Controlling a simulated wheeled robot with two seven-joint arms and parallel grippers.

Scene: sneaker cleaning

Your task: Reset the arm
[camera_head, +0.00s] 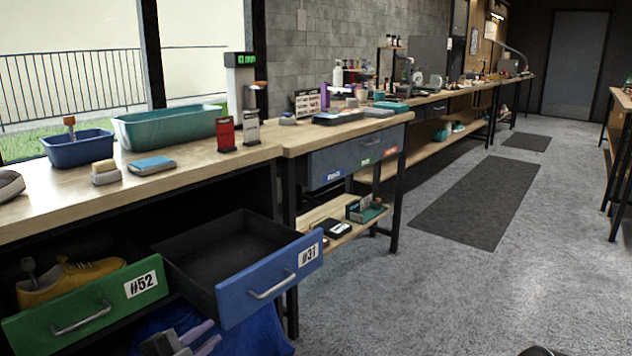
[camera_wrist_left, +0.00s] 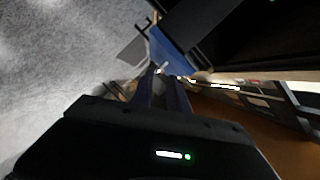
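My left gripper (camera_head: 213,332) is low at the bottom of the head view, in front of and below the open drawers. Its two fingers stand a little apart with nothing seen between them. In the left wrist view the fingers (camera_wrist_left: 162,76) also show a gap, and a blue drawer front lies beyond them. The blue drawer #31 (camera_head: 270,283) is pulled out and looks empty. The green drawer #52 (camera_head: 88,316) is pulled out and holds a yellow-brown shoe (camera_head: 72,280) with a tool in it.
The workbench (camera_head: 190,172) carries a blue bin (camera_head: 77,150), a teal bin (camera_head: 168,128), a sponge block (camera_head: 104,172) and a blue-topped brush (camera_head: 152,166). Blue material (camera_head: 245,338) lies under the drawers. Floor with dark mats (camera_head: 475,205) is clear to the right.

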